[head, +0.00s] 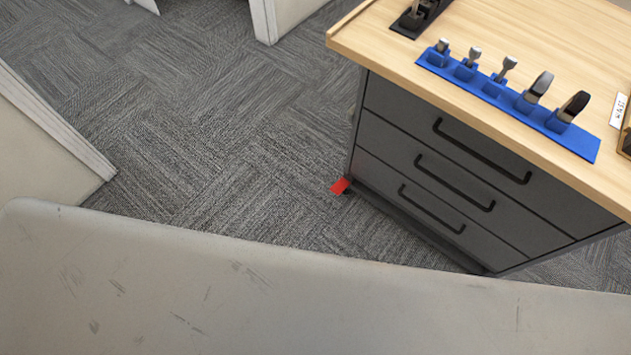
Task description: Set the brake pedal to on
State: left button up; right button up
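The brake pedal is a small red tab (341,186) at the near left foot of the grey drawer cabinet (455,165), just above the carpet. Its tilt is too small to read clearly, so I cannot tell whether it is on or off. Neither of my grippers shows in the head view.
The cabinet has three drawers with black handles and a wooden top (390,40). A blue rack (590,145) with several tools stands on top. Carpet (240,130) is free left of the cabinet. A scuffed pale surface (250,290) fills the foreground; a low wall (45,150) stands left.

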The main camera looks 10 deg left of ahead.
aim_at(341, 184)
jog(key=i+j+z, duration=0.3)
jog(key=z, duration=0.15)
jog(key=i+j+z, duration=0.45)
jog(key=k, duration=0.1)
